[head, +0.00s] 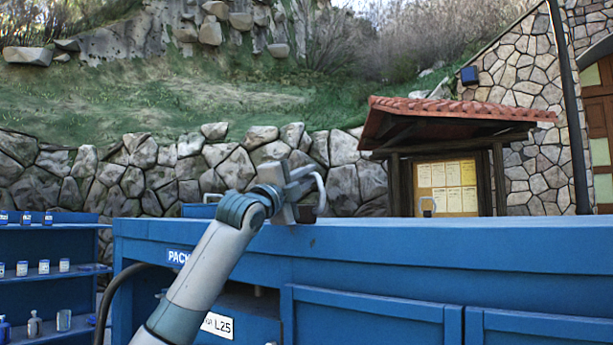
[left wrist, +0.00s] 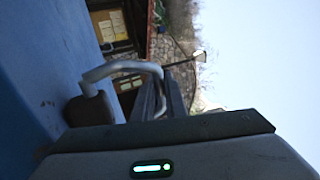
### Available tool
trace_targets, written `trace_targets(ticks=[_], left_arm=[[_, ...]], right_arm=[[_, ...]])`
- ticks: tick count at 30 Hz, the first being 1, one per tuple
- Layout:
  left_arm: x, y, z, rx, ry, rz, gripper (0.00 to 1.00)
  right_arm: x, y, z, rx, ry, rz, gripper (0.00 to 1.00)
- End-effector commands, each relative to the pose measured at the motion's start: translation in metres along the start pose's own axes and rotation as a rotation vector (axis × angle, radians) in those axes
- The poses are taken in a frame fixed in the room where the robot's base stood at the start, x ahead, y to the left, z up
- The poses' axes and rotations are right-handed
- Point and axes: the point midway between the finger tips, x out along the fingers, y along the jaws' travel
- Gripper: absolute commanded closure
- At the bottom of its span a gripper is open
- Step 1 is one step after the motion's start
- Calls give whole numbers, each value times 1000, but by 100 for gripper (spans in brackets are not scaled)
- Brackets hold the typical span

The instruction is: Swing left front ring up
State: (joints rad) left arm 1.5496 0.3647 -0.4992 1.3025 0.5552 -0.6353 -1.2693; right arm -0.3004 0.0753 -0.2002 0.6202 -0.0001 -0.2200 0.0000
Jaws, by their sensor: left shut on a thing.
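The left front ring (head: 321,188) is a pale grey metal loop at the front top edge of the blue crate (head: 450,245). My left gripper (head: 302,181) is at the ring's left side, shut on it. In the left wrist view the ring (left wrist: 118,67) rises from a dark brown block (left wrist: 90,108) on the blue top and stands away from the surface. Its far end passes between my dark fingers (left wrist: 168,96), which hide part of it. My right gripper is in neither view.
A blue shelf (head: 45,228) with small jars is at the left. A roofed notice board (head: 447,187) and stone wall (head: 120,175) lie behind. Air above the crate is clear.

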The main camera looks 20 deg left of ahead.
Motion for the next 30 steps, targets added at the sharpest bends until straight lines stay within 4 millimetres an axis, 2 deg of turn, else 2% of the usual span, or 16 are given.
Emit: trace_targets(ticks=[1,13,14,30], left_arm=[[1,10,-2,-4,2,16,100],[1,11,-2,-4,2,18,100],[1,11,-2,-4,2,18,81],[0,4,-1,-1,1,7,81]], right_arm=[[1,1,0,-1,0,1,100],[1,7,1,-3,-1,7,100],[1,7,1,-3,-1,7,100],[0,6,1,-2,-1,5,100]])
